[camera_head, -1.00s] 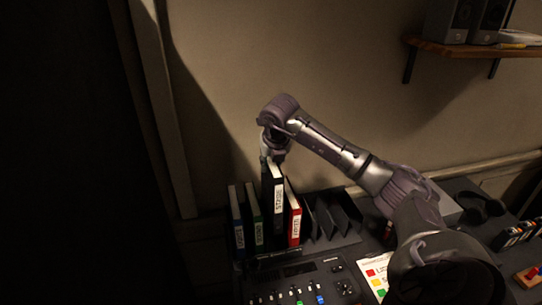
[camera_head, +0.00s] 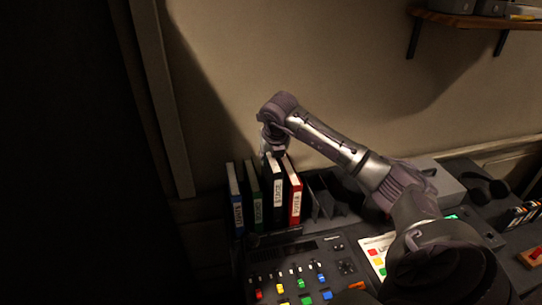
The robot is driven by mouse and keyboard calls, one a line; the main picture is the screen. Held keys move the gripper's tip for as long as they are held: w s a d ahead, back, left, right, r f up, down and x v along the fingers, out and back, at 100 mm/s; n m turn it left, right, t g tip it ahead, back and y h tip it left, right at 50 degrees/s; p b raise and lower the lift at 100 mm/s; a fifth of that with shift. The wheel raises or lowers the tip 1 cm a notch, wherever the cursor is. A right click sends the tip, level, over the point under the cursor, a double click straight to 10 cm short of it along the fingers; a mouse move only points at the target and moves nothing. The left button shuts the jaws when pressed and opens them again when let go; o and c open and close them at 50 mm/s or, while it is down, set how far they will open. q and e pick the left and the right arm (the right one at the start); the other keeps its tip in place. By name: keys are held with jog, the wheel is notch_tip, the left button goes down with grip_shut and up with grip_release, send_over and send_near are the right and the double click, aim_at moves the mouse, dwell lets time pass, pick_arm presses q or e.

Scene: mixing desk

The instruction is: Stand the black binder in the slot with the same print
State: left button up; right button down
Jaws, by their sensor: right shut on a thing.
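The black binder (camera_head: 278,196) stands upright in the rack between a green binder (camera_head: 253,198) and a red binder (camera_head: 295,196). It has a white label with dark print on its spine, too small to read surely. My right gripper (camera_head: 272,153) is shut on the top of the black binder from above. Its fingers are partly hidden behind the binder tops and the wrist. The slot print under the black binder is hidden. My left gripper is out of view.
A blue binder (camera_head: 235,201) stands at the rack's left end. Empty dark dividers (camera_head: 325,197) are to the right of the red binder. The mixing desk (camera_head: 300,272) is in front. Headphones (camera_head: 485,185) lie at right, below a wall shelf (camera_head: 470,20).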

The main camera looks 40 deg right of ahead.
jog(key=shift+f+b, duration=1.5)
jog(key=shift+f, duration=1.15)
jog(key=shift+f+b, duration=0.25)
jog(key=shift+b, duration=0.15)
jog(key=c, duration=0.8)
grip_release()
jog(key=shift+o, duration=0.2)
